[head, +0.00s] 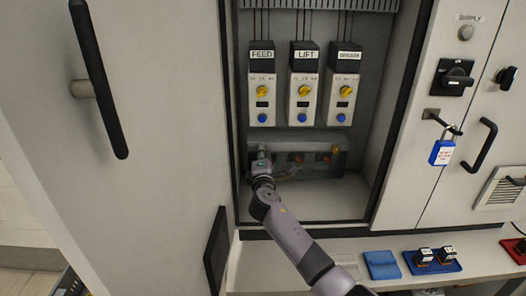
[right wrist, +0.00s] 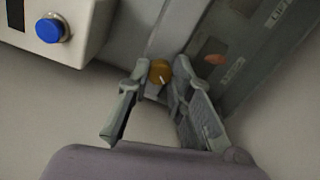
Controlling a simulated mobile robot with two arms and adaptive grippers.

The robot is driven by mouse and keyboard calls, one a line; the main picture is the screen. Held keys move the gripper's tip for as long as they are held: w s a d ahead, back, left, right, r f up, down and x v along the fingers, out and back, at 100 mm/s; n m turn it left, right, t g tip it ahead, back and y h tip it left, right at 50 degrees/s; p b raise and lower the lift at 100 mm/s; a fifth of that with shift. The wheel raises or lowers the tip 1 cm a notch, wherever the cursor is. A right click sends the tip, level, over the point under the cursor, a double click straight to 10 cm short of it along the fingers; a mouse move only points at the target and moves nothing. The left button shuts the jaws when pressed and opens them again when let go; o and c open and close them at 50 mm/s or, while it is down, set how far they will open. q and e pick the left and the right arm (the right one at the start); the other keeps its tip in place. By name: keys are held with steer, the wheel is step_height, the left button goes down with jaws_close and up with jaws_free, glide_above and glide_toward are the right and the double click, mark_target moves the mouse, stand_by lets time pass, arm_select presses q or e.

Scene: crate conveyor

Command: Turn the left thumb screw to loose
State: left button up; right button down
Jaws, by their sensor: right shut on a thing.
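The left thumb screw (right wrist: 160,70) is a brass-coloured round knob with a pale line on it, in the right wrist view. My right gripper (right wrist: 158,84) has its two fingers on either side of it and is shut on it. In the head view my right gripper (head: 261,163) is at the left end of a see-through cover (head: 300,171) low in the cabinet, and hides the left screw there. The right thumb screw (head: 337,150) shows orange at the cover's other end. My left gripper is not in view.
Above the cover hang three units with yellow knobs and blue buttons, FEED (head: 262,88), LIFT (head: 304,88) and a third (head: 342,88). An open door (head: 160,150) stands left. A blue padlock (head: 441,152) hangs right. Blue trays (head: 381,265) lie on the ledge below.

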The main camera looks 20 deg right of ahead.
steer(key=shift+n+p, duration=1.85)
steer(key=shift+n, duration=2.05)
steer(key=shift+f+n, duration=0.1)
steer(key=shift+n, duration=0.2)
steer(key=c, duration=1.4)
jaws_free()
steer(key=shift+c, duration=0.2)
steer(key=v, duration=1.2)
